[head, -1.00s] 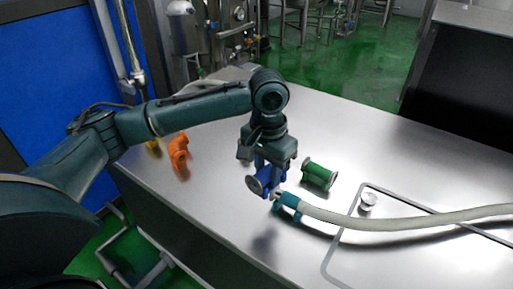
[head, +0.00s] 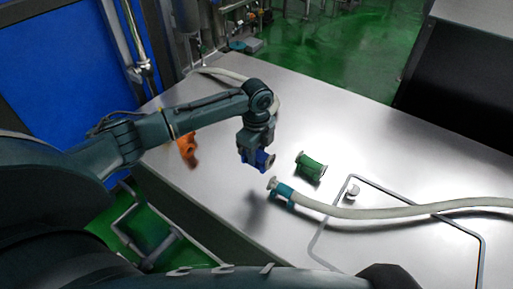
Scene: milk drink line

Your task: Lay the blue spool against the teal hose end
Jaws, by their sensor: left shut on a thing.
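My left gripper (head: 256,150) is shut on a blue spool (head: 262,161) and holds it, tilted, over the steel table. The spool shows just above and left of the hose's metal tip in the picture, with a small gap. The teal hose end (head: 284,192) lies on the table, its tip pointing up and left, joined to a pale hose (head: 380,212). The gripper's fingers hide part of the spool. I do not see my right gripper.
A green spool (head: 311,167) lies right of the held spool. An orange pipe elbow (head: 187,150) is to the left, partly behind my left arm. A small metal knob (head: 351,191) and a raised rectangular outline are on the table (head: 400,160). The table's far right is clear.

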